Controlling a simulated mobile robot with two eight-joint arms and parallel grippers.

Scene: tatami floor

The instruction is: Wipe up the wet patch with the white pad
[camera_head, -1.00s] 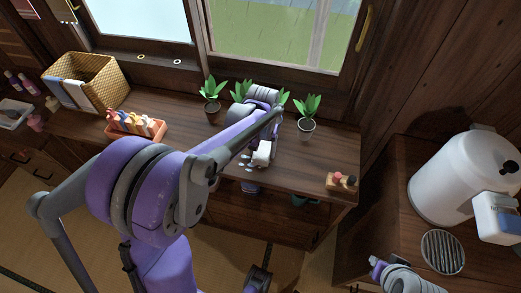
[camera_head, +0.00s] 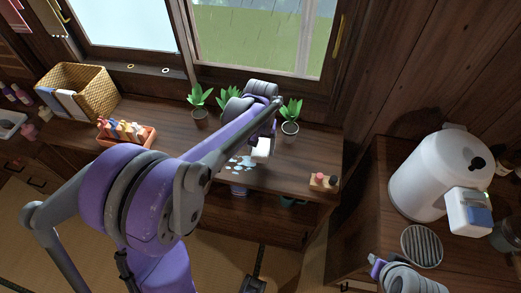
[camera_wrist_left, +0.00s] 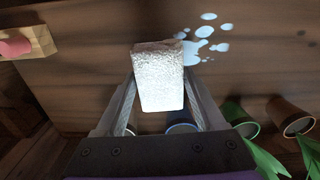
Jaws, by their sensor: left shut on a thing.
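The white pad (camera_head: 262,148) is a pale block held in my left gripper (camera_head: 266,137), over the dark wooden counter (camera_head: 180,128). In the left wrist view the pad (camera_wrist_left: 158,70) sits between the two fingers of my left gripper (camera_wrist_left: 160,82). The wet patch (camera_head: 240,163) is a group of pale blue-white spots on the counter, just left of the pad. In the wrist view the wet patch (camera_wrist_left: 205,33) shows at the pad's right edge. I cannot tell whether the pad touches the wood. My right gripper (camera_head: 378,268) shows at the lower right, its jaws unclear.
Potted plants (camera_head: 289,128) stand along the window side, close behind the left gripper. A small wooden block with round pieces (camera_head: 323,181) is to the right. An orange tray (camera_head: 127,136) and a wicker basket (camera_head: 92,88) stand left. A white water boiler (camera_head: 435,175) is far right.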

